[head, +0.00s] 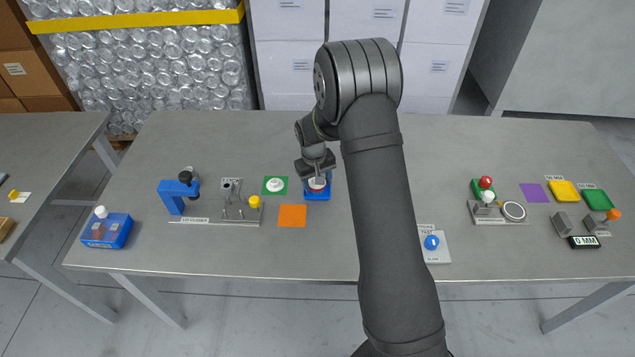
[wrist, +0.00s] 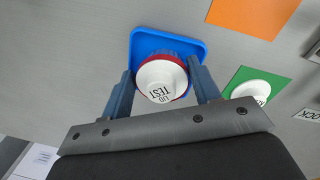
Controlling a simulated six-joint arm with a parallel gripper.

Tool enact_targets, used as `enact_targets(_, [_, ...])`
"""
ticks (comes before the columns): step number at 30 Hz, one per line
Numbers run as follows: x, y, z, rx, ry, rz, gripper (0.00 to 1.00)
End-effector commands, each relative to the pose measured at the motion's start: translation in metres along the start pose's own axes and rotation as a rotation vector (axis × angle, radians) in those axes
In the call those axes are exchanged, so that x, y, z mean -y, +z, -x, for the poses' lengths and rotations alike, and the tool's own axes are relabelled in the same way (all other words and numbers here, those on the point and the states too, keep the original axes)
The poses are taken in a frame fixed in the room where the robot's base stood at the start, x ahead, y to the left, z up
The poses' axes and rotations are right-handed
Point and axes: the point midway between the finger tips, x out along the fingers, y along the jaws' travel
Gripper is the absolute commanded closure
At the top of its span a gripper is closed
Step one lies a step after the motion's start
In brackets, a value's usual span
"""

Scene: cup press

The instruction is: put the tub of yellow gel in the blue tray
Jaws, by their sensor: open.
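A tub with a white lid and a red rim (wrist: 163,80) stands on the blue tray (wrist: 150,42). Its lid reads "LID TEST". The contents are hidden under the lid, so I cannot tell whether they are yellow gel. My gripper (wrist: 161,70) is open, with one finger on each side of the tub. In the head view, my gripper (head: 316,176) is low over the blue tray (head: 313,197) and partly covers the tub (head: 317,184).
A green mat (head: 267,189) with a white lid on it lies left of the tray. An orange mat (head: 292,216) lies in front. A lid closer (head: 172,200) and a rack with a yellow piece (head: 254,202) stand farther left.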

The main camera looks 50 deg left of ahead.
Motion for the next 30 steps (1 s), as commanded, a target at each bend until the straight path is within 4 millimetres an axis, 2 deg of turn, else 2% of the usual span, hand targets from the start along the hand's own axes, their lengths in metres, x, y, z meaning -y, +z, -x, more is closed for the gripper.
enact_targets(5, [0.0,-0.001,0.028,-0.005,0.001,0.0,0.44])
enact_targets(12, [0.0,-0.001,0.08,-0.005,0.0,0.0,0.44])
enact_targets(16, [0.0,-0.001,0.102,-0.004,0.0,0.0,0.44])
enact_targets(21, [0.0,-0.001,0.117,-0.002,0.0,0.0,0.44])
enact_targets(30, [0.0,0.0,0.119,-0.001,0.0,0.0,0.44])
